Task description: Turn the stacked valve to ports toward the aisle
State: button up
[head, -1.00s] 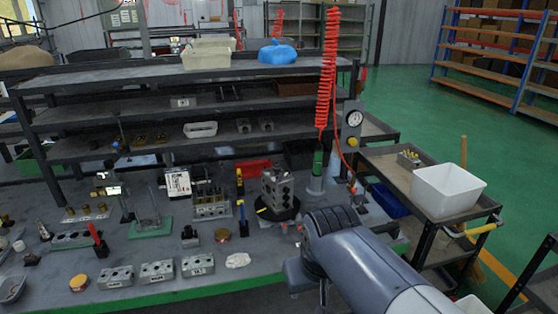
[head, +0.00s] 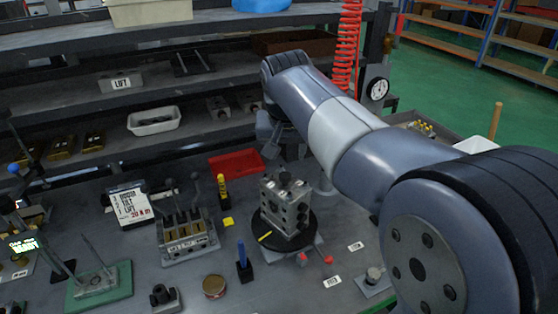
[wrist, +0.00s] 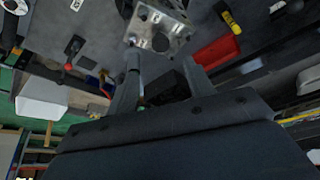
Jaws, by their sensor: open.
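The stacked valve (head: 284,203) is a grey metal block stack with round ports on its visible faces. It stands upright on a black round turntable (head: 264,238) with a yellow mark on its left rim. My gripper (head: 284,140) is above and behind the valve in the head view, partly hidden by my arm. In the wrist view the valve (wrist: 158,33) is at the top centre, beyond the fingertips. There my gripper (wrist: 164,72) is open, its two fingers spread and nothing between them. No contact with the valve shows.
A lever valve bank (head: 188,235) and a blue-handled tool (head: 244,262) stand left of the turntable. A red tray (head: 236,163) lies behind it. Red knobs (head: 328,259) are close on its right front. Shelves (head: 110,105) and a red coiled hose (head: 346,45) are behind.

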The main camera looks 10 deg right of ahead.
aim_at(285, 175)
jog(key=x, duration=1.1)
jog(key=shift+w+d+r, duration=0.1)
jog(key=shift+w+r, duration=0.05)
jog(key=shift+w, duration=0.1)
jog(key=shift+c, duration=0.3)
grip_shut()
